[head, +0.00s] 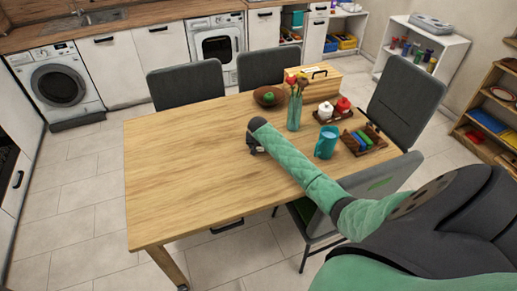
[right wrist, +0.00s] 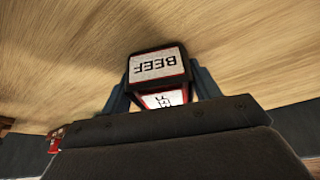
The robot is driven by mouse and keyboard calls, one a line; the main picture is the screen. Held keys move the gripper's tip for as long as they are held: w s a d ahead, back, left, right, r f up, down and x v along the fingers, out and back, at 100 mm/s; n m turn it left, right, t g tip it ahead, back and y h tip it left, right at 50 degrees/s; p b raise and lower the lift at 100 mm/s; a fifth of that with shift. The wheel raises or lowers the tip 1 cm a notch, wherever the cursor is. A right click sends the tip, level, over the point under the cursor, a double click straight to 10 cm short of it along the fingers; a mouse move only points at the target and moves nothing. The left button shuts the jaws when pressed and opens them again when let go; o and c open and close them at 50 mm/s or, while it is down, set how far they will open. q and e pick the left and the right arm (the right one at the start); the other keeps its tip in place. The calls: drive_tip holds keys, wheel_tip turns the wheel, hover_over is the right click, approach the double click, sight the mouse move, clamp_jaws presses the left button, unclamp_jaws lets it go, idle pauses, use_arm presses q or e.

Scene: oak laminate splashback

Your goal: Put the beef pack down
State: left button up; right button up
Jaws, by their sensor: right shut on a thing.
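The beef pack (right wrist: 158,66) is a small dark box with white label panels and red edging. "BEEF" reads upside down on it in the right wrist view. My right gripper (right wrist: 160,88) is shut on it, with one finger on each side. In the head view my right gripper (head: 254,149) is over the middle of the wooden table (head: 185,165), and the arm mostly hides the pack there. The pack is close to the tabletop; I cannot tell whether it touches. My left gripper is not in view.
A teal mug (head: 326,142), a green vase with flowers (head: 294,112), a brown bowl (head: 269,97), a tray with colored items (head: 363,140) and a tray with white and red pots (head: 333,109) stand to the right and behind. The table's left half is clear. Grey chairs (head: 187,86) surround it.

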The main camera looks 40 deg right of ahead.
drive_tip(key=shift+f, duration=0.1)
idle(0.3)
drive_tip(key=o, duration=1.2)
drive_tip(key=shift+o, duration=0.2)
